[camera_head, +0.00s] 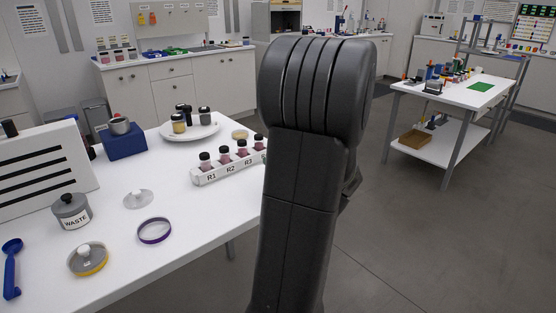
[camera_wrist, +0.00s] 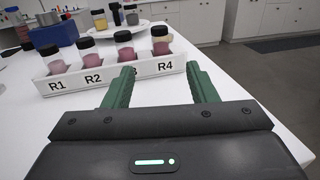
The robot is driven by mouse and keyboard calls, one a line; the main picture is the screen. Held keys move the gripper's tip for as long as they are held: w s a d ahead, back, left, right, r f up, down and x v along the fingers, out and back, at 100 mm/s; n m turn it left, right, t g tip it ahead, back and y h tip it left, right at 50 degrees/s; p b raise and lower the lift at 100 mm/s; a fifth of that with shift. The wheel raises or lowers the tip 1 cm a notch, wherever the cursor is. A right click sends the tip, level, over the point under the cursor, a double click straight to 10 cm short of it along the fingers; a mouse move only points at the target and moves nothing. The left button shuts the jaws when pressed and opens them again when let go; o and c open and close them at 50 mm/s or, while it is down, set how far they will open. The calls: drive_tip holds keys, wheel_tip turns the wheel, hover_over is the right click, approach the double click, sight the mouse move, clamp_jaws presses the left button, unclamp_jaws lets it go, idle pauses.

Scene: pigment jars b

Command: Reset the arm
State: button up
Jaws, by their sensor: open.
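My arm (camera_head: 305,170) rises upright through the middle of the head view and hides part of the table and floor behind it. My gripper (camera_wrist: 162,80) shows only in the wrist view, with its two green fingers apart and nothing between them. It is over the white table (camera_head: 190,245), in front of the jar rack (camera_head: 225,173). The rack also shows in the wrist view (camera_wrist: 112,76), labelled R1 to R4, with black-capped jars of pinkish pigment. The left finger covers the R3 label. In the head view my arm hides the rack's right end.
On the table are a grey WASTE pot (camera_head: 71,211), a purple ring (camera_head: 154,231), a yellow-rimmed lidded dish (camera_head: 88,259), a clear lid (camera_head: 138,198), a blue spoon (camera_head: 12,268), a blue block (camera_head: 123,142) and a white plate (camera_head: 190,133) with jars. Open floor (camera_head: 410,230) lies to the right.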

sight(261, 140)
drive_tip(key=x, duration=1.3)
drive_tip(key=shift+w+a+p, duration=0.15)
drive_tip(key=shift+w+p, duration=0.1)
drive_tip(key=shift+p, duration=0.05)
drive_tip(key=shift+w+r+p, duration=0.2)
drive_tip(key=shift+p, duration=0.1)
drive_tip(key=shift+s+r, duration=0.1)
drive_tip(key=shift+r, duration=0.15)
